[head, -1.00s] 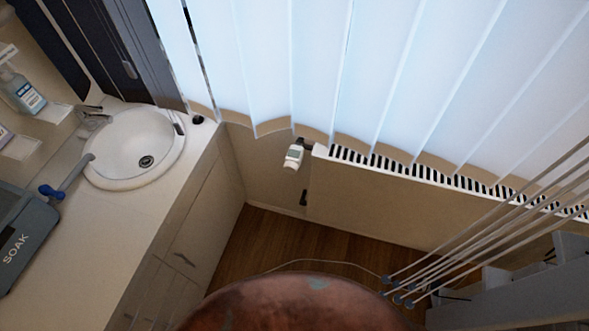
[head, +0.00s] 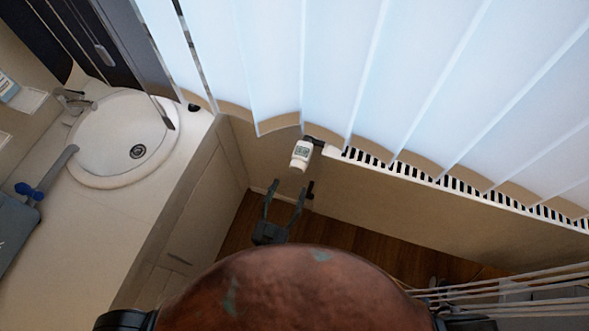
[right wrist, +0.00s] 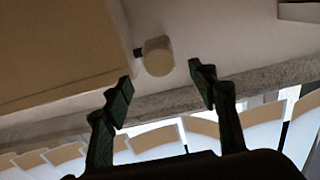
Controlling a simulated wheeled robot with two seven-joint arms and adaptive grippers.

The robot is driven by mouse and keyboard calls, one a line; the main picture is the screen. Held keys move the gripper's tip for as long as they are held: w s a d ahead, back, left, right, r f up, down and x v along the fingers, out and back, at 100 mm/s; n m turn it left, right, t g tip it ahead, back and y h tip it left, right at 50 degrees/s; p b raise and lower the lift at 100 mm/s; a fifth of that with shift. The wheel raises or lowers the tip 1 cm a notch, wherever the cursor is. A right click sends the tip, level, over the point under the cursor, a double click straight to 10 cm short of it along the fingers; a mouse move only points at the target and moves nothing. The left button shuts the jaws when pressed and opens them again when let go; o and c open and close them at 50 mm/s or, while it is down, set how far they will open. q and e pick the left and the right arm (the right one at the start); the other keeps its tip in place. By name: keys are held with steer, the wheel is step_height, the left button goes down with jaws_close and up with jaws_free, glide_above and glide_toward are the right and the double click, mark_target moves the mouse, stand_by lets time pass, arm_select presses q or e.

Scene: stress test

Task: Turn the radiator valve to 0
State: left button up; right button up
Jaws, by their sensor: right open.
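The white radiator valve (head: 301,154) with a small display sits at the left end of the radiator (head: 430,205) in the head view. I cannot read its setting. My right gripper (head: 287,189) is open and empty, just below the valve in the picture and apart from it. In the right wrist view, a round pale knob (right wrist: 157,57), apparently the valve, shows beyond and between the open fingertips (right wrist: 161,88). My left gripper is not in view.
White vertical blinds (head: 400,80) hang over the radiator's back edge. A counter (head: 110,230) with a round sink (head: 100,150) stands at left. Thin pale rods (head: 520,291) stretch across the lower right. Wooden floor (head: 350,235) shows below the radiator.

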mark_target(296, 171)
steer(key=x, duration=0.4)
steer(key=shift+w+d, duration=0.15)
steer(key=shift+w, duration=0.05)
steer(key=shift+x, duration=0.9)
steer(key=shift+w+f, duration=0.1)
steer(key=c, duration=1.1)
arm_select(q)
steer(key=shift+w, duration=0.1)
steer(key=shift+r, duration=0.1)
